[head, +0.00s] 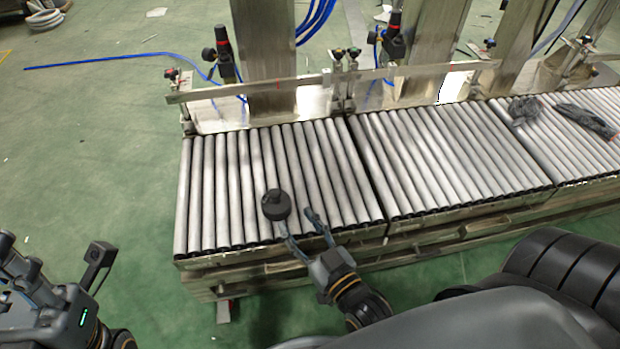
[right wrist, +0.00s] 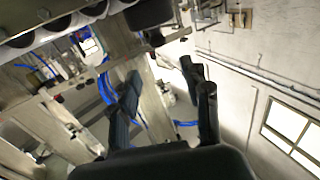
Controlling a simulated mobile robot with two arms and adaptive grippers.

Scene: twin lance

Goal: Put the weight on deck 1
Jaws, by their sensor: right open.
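The weight (head: 276,204) is a black round piece with a small knob. It sits on the front part of the left roller deck (head: 220,190). My right gripper (head: 294,220) is open at the front of that deck, its left finger close by the weight and its right finger apart over the rollers. I cannot tell whether the left finger touches it. In the right wrist view the open fingers (right wrist: 163,80) have nothing between them, and a dark round piece (right wrist: 149,13), likely the weight, shows at the top. My left gripper (head: 50,295) is at the lower left, its fingers unclear.
A middle roller deck (head: 450,160) and a right roller deck (head: 575,140) continue the line. Grey gloves (head: 585,120) lie on the right one. A metal rail (head: 290,84), posts and black valves stand behind. The left deck's rollers are otherwise clear.

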